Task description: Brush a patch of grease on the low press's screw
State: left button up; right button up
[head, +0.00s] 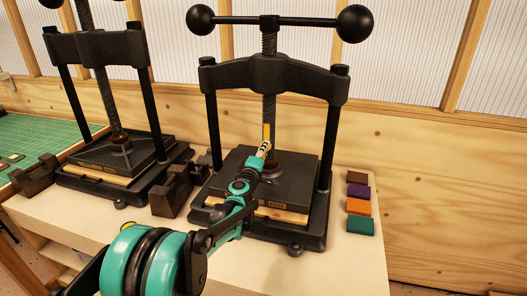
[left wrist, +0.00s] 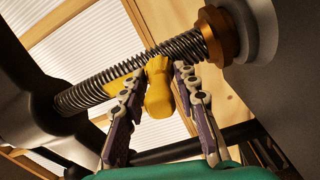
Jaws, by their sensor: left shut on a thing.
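The right-hand press (head: 268,70) is black, with a threaded screw (head: 269,95) and a ball-ended bar on top. My left gripper (head: 264,150) reaches in front of this screw, above the platen. It is shut on a yellow brush (head: 266,132). In the left wrist view the yellow brush (left wrist: 158,90) sits between the fingertips, its far end at the screw (left wrist: 130,72). Whether it touches the thread is unclear. More yellow shows left of it by the screw; I cannot tell if it is grease. My right gripper is out of view.
A second black press (head: 100,50) stands to the left, its top cut off. Dark blocks (head: 172,190) lie between the presses. Several coloured blocks (head: 359,206) line the bench's right side. A green cutting mat (head: 35,145) is at far left. The bench's front right (head: 340,270) is clear.

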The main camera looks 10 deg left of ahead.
pick_arm(q)
notch_tip(320, 180, down, 2)
jog(key=shift+f+b, duration=0.25)
jog(key=shift+b, duration=0.45)
jog(key=shift+s+r, duration=0.1)
jog(key=shift+s, duration=0.05)
jog(key=shift+s+a, duration=0.1)
jog(key=shift+s, duration=2.8)
jog(key=s, duration=0.3)
